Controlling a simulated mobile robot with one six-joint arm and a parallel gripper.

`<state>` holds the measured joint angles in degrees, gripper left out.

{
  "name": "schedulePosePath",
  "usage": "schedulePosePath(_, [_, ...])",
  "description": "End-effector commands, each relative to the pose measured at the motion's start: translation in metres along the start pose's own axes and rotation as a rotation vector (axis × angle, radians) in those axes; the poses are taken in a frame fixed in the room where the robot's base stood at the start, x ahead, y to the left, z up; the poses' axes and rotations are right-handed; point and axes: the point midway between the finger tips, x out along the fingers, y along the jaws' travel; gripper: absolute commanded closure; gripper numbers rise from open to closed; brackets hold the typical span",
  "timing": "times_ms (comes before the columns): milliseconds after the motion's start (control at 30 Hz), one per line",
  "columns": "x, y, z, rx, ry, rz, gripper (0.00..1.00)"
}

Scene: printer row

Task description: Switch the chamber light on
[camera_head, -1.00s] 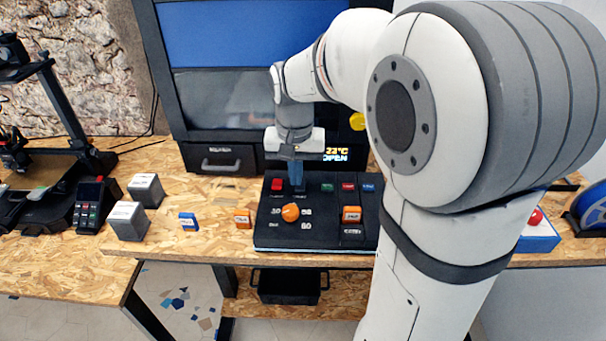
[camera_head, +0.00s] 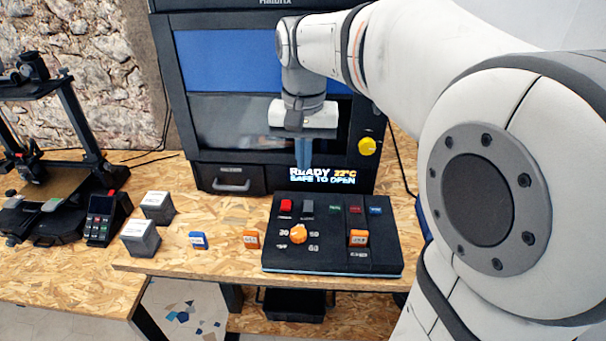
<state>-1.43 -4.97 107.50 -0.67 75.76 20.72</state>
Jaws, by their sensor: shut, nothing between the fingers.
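The black control panel (camera_head: 330,263) lies on the bench in front of the enclosed printer. Along its back row are a red switch (camera_head: 286,206), a grey switch (camera_head: 307,207) and small green, red and blue labelled pieces. I cannot read which control is for the chamber light. The printer's chamber window (camera_head: 230,120) looks dark grey, partly hidden behind my arm. My gripper (camera_head: 303,163) points down with its blue fingers shut and empty. It is above the back of the panel, roughly over the grey switch, and apart from it.
The panel also bears an orange dial (camera_head: 298,234) and an orange block (camera_head: 358,238). A yellow knob (camera_head: 367,146) sits on the printer front. Its display (camera_head: 322,176) reads ready, 22°C, safe to open. Grey cubes (camera_head: 140,238), a blue block (camera_head: 198,241) and an orange block (camera_head: 251,239) stand left.

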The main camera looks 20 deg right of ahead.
Motion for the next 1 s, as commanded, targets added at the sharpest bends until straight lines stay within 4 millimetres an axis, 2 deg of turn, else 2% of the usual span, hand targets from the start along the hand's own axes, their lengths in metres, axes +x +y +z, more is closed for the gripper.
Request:
schedulePosePath(100, [-0.013, 0.0, 0.002, 0.0, 0.0, 0.0, 1.0])
schedulePosePath(233, [-0.019, 0.0, 0.003, 0.0, 0.0, 0.0, 1.0])
schedulePosePath(533, [-0.02, 0.0, 0.003, 0.0, -0.001, 0.0, 1.0])
schedulePosePath(633, [-0.017, 0.002, 0.009, -0.011, 0.007, -0.003, 1.0])
schedulePosePath(767, [-0.001, 0.013, 0.033, -0.07, 0.049, -0.019, 1.0])
schedulePosePath(1000, [0.054, 0.041, 0.098, -0.237, 0.175, -0.046, 1.0])
